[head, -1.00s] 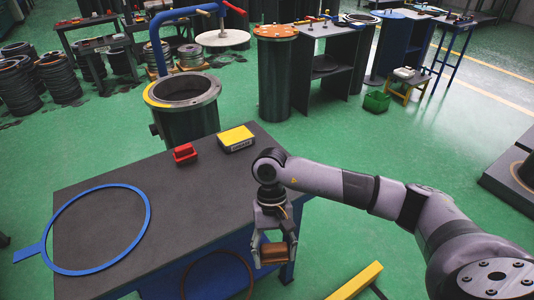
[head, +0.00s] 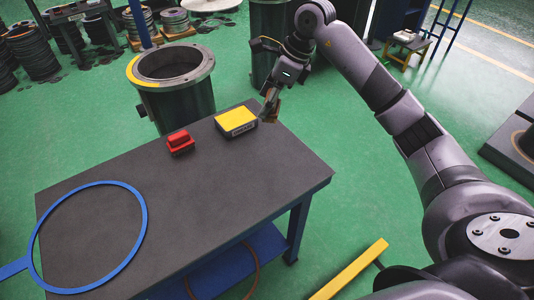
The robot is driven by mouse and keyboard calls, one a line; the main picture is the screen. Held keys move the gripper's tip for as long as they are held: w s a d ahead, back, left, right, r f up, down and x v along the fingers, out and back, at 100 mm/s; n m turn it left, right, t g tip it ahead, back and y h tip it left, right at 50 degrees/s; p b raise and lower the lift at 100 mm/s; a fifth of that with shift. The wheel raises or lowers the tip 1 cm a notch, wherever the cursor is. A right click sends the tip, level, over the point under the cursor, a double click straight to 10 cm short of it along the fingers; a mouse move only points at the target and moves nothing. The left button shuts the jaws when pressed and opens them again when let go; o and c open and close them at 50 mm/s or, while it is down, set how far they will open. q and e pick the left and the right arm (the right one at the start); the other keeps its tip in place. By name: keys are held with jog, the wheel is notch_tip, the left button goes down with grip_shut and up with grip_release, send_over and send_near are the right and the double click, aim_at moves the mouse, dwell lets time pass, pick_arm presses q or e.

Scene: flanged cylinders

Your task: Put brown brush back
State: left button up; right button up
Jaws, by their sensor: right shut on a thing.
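My right gripper (head: 268,112) is shut on the brown brush (head: 273,106), of which only a small part shows between and behind the fingers. The gripper points down at the far edge of the dark table (head: 200,205), just right of the yellow-topped box. I cannot tell whether the brush touches the table or hangs above it. My left gripper is not in view.
The yellow-topped box (head: 236,122) and a red block (head: 180,142) stand on the table's far side. A blue ring (head: 146,215) lies at the left. A flanged cylinder (head: 192,100) stands behind the table. The table's middle and right are clear.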

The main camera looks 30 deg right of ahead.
notch_tip(320, 180, down, 14)
jog(key=shift+s+r+p, duration=0.1)
jog(key=shift+r+p, duration=0.1)
jog(key=shift+p, duration=0.6)
jog(key=shift+f, duration=2.5)
jog(key=o, duration=1.1)
jog(key=shift+r+p, duration=0.25)
jog(key=shift+p, duration=0.1)
jog(key=b+v, duration=0.1)
jog(key=v, duration=1)
jog(key=shift+s+d+r+b, duration=0.1)
jog(key=shift+d+r+b, duration=0.1)
jog(key=shift+r+b, duration=0.15)
